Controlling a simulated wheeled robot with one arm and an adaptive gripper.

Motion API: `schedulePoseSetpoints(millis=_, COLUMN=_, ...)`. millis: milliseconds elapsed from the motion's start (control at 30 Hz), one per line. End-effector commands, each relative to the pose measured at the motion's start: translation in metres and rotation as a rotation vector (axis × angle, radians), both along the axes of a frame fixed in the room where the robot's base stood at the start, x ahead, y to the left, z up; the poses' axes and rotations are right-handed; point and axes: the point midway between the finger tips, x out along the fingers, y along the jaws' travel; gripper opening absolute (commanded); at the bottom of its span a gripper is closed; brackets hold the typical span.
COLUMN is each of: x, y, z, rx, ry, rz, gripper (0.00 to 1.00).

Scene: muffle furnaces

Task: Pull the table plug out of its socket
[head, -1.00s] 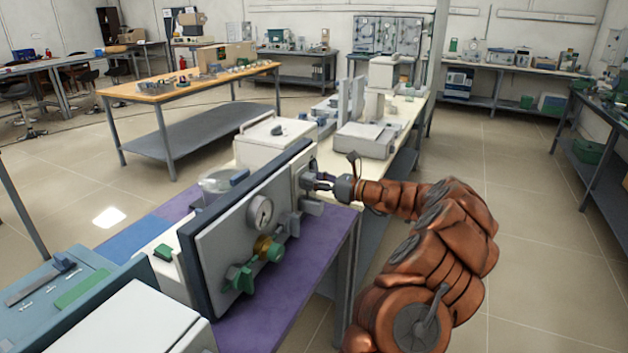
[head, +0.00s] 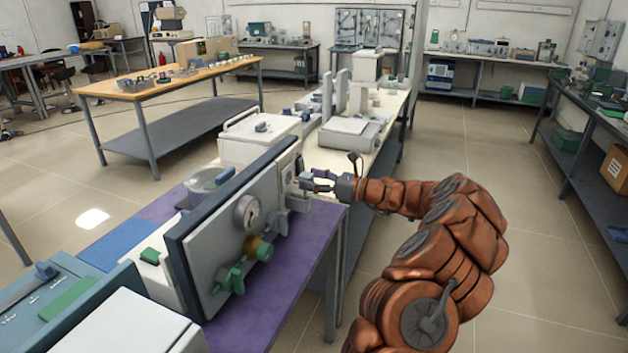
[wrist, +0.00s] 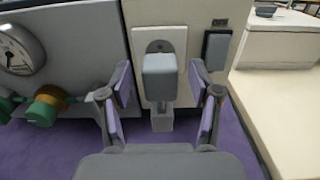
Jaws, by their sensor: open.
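The grey, block-shaped plug (wrist: 160,76) is in front of a pale socket plate (wrist: 142,60) in the wrist view. It covers most of a round recess in the plate. I cannot tell how deep it sits. A smaller grey block shows below it. My gripper (wrist: 161,84) is open, with one purple-padded finger on each side of the plug and visible gaps between. In the head view my gripper (head: 318,182) is at the right end of the upright panel (head: 235,245), where it partly hides the plug area.
The panel carries a round gauge (head: 246,211) and green valve fittings (head: 230,276). A dark switch-like block (wrist: 216,50) is right of the socket. The purple bench top (head: 270,307) lies below. A white box (head: 258,141) stands behind the panel. Floor at right is open.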

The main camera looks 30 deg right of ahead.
Motion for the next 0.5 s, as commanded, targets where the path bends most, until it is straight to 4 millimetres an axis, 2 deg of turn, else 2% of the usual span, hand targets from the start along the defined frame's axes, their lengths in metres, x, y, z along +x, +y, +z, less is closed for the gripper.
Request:
schedulePoseSetpoints(millis=267, x=-0.005, y=-0.005, z=0.0, rx=0.0, ry=0.0, rz=-0.002, gripper=0.62)
schedulePoseSetpoints(millis=500, x=-0.035, y=-0.027, z=0.001, rx=0.002, ry=-0.002, rz=-0.003, gripper=0.62)
